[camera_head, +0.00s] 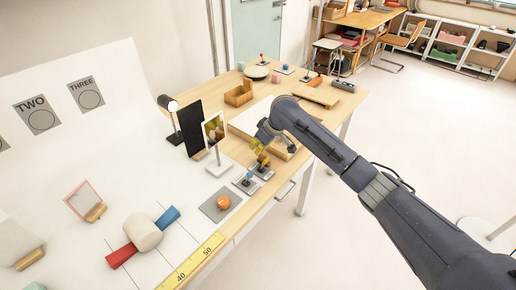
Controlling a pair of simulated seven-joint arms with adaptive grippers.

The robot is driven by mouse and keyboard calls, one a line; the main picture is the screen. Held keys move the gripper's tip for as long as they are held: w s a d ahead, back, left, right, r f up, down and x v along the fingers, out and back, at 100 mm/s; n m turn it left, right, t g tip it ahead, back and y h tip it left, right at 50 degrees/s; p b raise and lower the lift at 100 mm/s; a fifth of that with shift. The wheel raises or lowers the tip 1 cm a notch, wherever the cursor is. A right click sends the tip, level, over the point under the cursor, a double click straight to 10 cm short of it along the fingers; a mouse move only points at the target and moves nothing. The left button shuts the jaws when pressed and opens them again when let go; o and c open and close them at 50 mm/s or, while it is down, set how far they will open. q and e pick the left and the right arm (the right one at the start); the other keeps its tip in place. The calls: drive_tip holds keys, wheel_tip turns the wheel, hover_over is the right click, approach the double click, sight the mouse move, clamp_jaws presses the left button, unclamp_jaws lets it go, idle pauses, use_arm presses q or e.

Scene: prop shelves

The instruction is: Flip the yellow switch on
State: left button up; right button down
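A small switch with a yellow top (263,159) stands on a grey base plate near the table's front edge. A similar switch with a blue top (248,177) is just in front and to the left of it. My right gripper (260,144) reaches in from the right and is directly above the yellow switch, very close to it. Its fingers are small and overlap yellow parts, so I cannot tell whether they touch the switch or are open. The lever's tilt is unclear. My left gripper is not in view.
An orange knob on a grey plate (222,203) sits nearer along the table edge. A framed picture on a white stand (215,140), a black panel (190,128) and a lamp (168,104) stand behind. A wooden tray (239,95) lies farther back.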

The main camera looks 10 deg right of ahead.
drive_tip(key=w+a+r, duration=0.1)
drive_tip(key=w+a, duration=0.2)
drive_tip(key=s+d+f+v, duration=0.1)
drive_tip(key=v, duration=0.9)
drive_tip(key=shift+s+d, duration=0.3)
drive_tip(key=shift+r, duration=0.15)
